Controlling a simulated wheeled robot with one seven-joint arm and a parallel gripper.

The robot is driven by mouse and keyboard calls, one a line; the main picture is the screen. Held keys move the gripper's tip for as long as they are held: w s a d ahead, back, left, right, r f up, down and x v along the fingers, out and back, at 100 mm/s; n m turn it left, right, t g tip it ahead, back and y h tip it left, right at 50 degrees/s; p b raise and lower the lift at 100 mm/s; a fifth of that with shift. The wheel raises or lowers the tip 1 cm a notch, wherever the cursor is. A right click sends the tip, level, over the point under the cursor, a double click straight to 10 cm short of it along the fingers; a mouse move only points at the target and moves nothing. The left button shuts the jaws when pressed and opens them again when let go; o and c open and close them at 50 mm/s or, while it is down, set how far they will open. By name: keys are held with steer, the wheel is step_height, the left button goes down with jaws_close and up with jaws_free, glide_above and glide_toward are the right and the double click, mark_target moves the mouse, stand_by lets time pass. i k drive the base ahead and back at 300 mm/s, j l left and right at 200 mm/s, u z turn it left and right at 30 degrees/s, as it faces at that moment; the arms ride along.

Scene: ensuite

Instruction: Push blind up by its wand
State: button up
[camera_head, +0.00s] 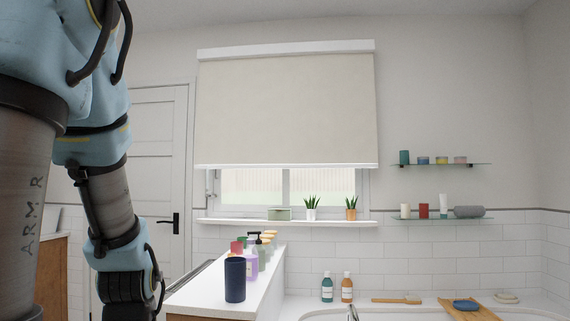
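The blind (287,110) is a cream roller blind in the camera_head view, hanging flat under a white head box. Its white bottom bar (287,166) hangs above the sill, so a strip of window (250,187) shows below it. A thin upright piece (208,186) shows under the blind's left end; I cannot tell whether it is the wand or part of the window. My arm comes down the left side, well apart from the blind. My gripper is out of the picture below.
A sill (287,222) holds two potted plants (311,208) and a green box (279,214). A counter (205,298) with a dark blue cup (235,279) and several bottles stands in front of it. Shelves (440,165) hang at right; a bathtub (400,313) lies below. A door (158,160) stands behind my arm.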

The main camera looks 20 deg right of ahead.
mark_target(340, 148)
steer(key=i+j, duration=0.25)
steer(key=i, duration=0.2)
steer(key=i+j, duration=0.3)
steer(key=i, duration=0.2)
